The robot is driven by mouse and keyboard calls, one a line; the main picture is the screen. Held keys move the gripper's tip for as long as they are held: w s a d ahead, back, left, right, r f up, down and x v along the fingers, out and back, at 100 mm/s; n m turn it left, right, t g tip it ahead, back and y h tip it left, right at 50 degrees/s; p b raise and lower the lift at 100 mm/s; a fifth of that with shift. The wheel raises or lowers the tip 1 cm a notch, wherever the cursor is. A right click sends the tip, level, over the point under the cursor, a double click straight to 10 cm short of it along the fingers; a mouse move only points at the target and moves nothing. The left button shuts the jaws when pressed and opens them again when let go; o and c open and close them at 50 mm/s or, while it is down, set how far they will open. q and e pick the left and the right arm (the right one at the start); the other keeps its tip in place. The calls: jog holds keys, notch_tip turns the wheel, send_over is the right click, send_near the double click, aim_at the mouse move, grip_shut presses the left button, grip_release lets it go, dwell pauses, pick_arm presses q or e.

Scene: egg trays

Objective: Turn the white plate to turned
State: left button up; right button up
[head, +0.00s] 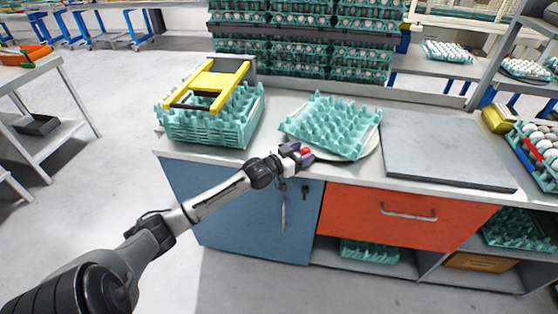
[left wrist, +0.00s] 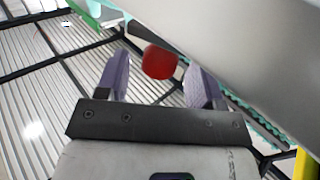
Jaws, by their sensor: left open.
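The white plate (head: 367,146) lies on the counter. A teal egg tray (head: 332,125) rests on it and hides most of it. A red rounded piece (head: 306,151) shows at the plate's front left edge. My left gripper (head: 302,155) is at that edge with its jaws open. In the left wrist view the red piece (left wrist: 160,62) is between the two spread purple fingers of my left gripper (left wrist: 160,82), with gaps on both sides. A pale grey surface fills the upper right there; I cannot tell whether it is the plate. My right gripper is not in view.
Stacked teal trays (head: 210,125) with a yellow frame (head: 213,80) on top stand left of the plate. A flat grey slab (head: 445,150) lies close on its right. Egg-filled trays are stacked behind the counter. Bare counter (head: 275,105) shows between the stack and the plate.

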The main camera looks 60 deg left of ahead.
pick_arm(q)
jog(key=s+p, duration=0.2)
jog(key=s, duration=0.8)
jog(key=shift+s, duration=0.15)
